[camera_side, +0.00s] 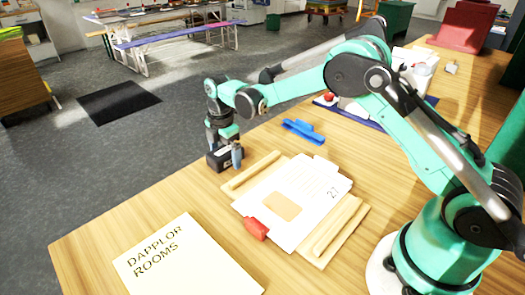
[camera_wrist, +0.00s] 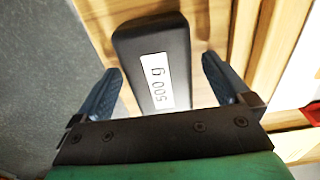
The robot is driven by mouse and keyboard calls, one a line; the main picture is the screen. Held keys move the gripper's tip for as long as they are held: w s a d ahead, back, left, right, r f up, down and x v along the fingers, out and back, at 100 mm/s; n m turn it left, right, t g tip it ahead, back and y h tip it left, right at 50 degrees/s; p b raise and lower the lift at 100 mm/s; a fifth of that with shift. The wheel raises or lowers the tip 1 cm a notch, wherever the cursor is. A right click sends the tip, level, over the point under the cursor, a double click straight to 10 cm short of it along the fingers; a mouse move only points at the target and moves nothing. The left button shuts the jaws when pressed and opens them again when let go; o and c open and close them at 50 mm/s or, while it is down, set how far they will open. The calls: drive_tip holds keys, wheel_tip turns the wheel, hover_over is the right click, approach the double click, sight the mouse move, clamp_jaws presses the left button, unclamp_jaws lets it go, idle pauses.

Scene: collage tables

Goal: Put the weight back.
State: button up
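The weight is a black block (camera_wrist: 143,45) with a white label reading "500 g". It lies on the wood near the table's far-left edge, and it also shows in the side view (camera_side: 216,162). My gripper (camera_wrist: 160,72) is over it with one blue finger on each side. In the wrist view the fingers look open, with a narrow gap between each finger and the block. In the side view my gripper (camera_side: 224,156) points down and partly hides the weight.
A board (camera_side: 262,179) with wooden bars and white papers lies right of the weight, with a red clip (camera_side: 256,229) at its front. A blue clip (camera_side: 303,131) lies behind. A "DAPPLOR ROOMS" sheet (camera_side: 182,262) is in front. The wooden table (camera_side: 100,238) is bare at front left.

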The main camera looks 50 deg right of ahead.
sight(225, 151)
drive_tip(key=s+r+m+t, duration=0.1)
drive_tip(key=s+r+m, duration=0.2)
drive_tip(key=r, duration=0.5)
drive_tip(key=s+r+m+t, duration=0.1)
drive_tip(key=s+r+m, duration=0.1)
drive_tip(key=r, duration=0.7)
drive_tip(key=s+f+m+t, duration=0.2)
drive_tip(key=s+m, duration=0.4)
drive_tip(key=s+d+f+m+t, duration=0.1)
drive_tip(key=s+m+t, duration=0.2)
drive_tip(key=s+m, duration=0.4)
drive_tip(key=shift+s+f, duration=0.3)
drive_tip(key=shift+f, duration=0.1)
